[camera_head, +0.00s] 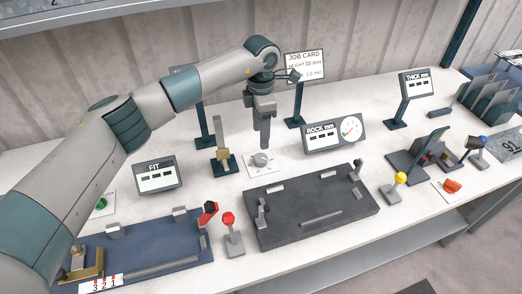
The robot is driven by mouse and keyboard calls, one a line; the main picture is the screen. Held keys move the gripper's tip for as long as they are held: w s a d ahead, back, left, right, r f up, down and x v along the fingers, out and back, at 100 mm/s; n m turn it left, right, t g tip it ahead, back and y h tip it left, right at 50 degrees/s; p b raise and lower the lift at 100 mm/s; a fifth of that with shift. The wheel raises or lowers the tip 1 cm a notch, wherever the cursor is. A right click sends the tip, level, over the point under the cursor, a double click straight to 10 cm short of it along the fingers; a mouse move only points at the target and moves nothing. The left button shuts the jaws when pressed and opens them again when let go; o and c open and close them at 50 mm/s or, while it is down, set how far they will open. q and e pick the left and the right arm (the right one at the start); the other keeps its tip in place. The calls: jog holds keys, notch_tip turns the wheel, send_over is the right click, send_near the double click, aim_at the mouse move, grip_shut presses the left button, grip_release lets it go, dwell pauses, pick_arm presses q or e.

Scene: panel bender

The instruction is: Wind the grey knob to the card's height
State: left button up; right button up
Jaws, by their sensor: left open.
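The grey knob (260,160) sits on a white plate on the bench, behind the dark grey fixture. My left gripper (264,143) points down just above the knob, open, with its fingers close over it. Whether the fingers touch the knob cannot be told. The job card (305,66) stands behind on a dark post, with "HEIGHT" and a value too small to read surely. My arm covers part of another display behind it. My right gripper is not in view.
A brass-and-grey upright post (222,154) stands close left of the knob. The ROCK display with dial (335,134) is to the right. A dark fixture (316,208), red-knobbed lever (230,226) and FIT display (156,177) stand nearer. Bare bench lies at right centre.

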aim_at(261, 157)
pick_arm(q)
notch_tip(261, 157, down, 9)
jog(key=p, duration=0.3)
jog(key=shift+f, duration=0.65)
jog(key=c, duration=1.1)
